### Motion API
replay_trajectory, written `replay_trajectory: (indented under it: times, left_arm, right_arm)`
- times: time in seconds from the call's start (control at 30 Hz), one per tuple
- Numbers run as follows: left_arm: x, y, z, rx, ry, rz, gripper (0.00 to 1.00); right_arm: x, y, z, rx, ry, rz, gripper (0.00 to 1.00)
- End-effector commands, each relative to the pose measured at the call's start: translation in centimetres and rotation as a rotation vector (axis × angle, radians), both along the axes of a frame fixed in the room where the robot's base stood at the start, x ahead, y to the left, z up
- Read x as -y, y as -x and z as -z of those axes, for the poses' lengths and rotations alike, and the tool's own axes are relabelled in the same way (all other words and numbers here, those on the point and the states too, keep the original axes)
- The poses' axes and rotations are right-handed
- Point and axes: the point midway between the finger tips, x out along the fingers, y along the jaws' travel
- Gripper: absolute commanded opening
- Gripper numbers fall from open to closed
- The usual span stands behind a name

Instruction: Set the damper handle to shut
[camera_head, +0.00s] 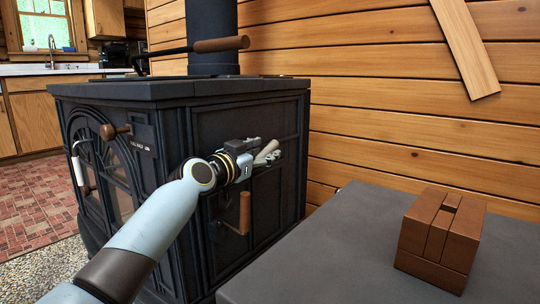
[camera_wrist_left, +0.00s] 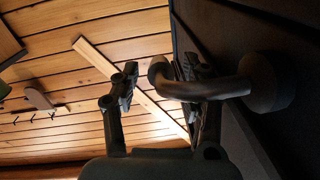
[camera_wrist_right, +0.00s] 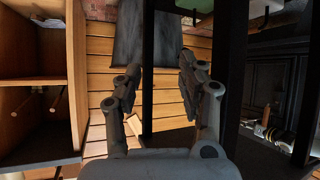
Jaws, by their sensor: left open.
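The black stove (camera_head: 180,100) stands at the left centre of the head view. On its side face is a metal handle with an upright wooden grip (camera_head: 244,212), which I take for the damper handle. My left gripper (camera_head: 268,154) is just above that grip and is open. In the left wrist view, a bent dark bar (camera_wrist_left: 215,88) comes out of a round boss and crosses close to the right finger of my left gripper (camera_wrist_left: 158,85); contact cannot be told. My right gripper (camera_wrist_right: 157,88) is open and empty, away from the stove's side in its wrist view.
The stove also has a wooden knob (camera_head: 113,131) beside a small unreadable label, a pale door handle (camera_head: 78,170), and a wood-gripped rod (camera_head: 220,44) above its top. A grey-topped surface (camera_head: 300,260) bears a brown slotted block (camera_head: 440,240). The plank wall stands behind.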

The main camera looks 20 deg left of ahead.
Motion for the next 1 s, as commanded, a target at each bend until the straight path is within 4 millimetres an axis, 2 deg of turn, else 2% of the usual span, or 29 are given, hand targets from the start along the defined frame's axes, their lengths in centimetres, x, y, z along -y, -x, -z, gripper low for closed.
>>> replay_trajectory:
  times: [0.1,0.23,0.6,0.93,1.0]
  left_arm:
    - [0.4,-1.5,0.2,-0.001,0.002,0.0,0.45]
    - [0.7,-2.4,0.1,0.0,0.001,0.0,0.45]
    - [0.8,-2.8,-0.1,0.001,0.0,0.0,0.45]
    - [0.8,-2.8,0.0,0.0,0.0,0.0,0.02]
    - [0.8,-2.8,0.0,0.0,0.0,0.0,0.0]
  right_arm:
    - [-0.2,-1.2,-1.0,0.089,-0.002,-0.008,0.4]
    - [-0.3,-2.2,-2.1,0.159,-0.003,-0.016,0.4]
    - [-0.4,-2.7,-2.8,0.195,-0.003,-0.019,0.4]
    - [-0.4,-2.7,-2.8,0.194,-0.003,-0.019,0.4]
    - [-0.4,-2.7,-2.8,0.194,-0.003,-0.019,0.4]
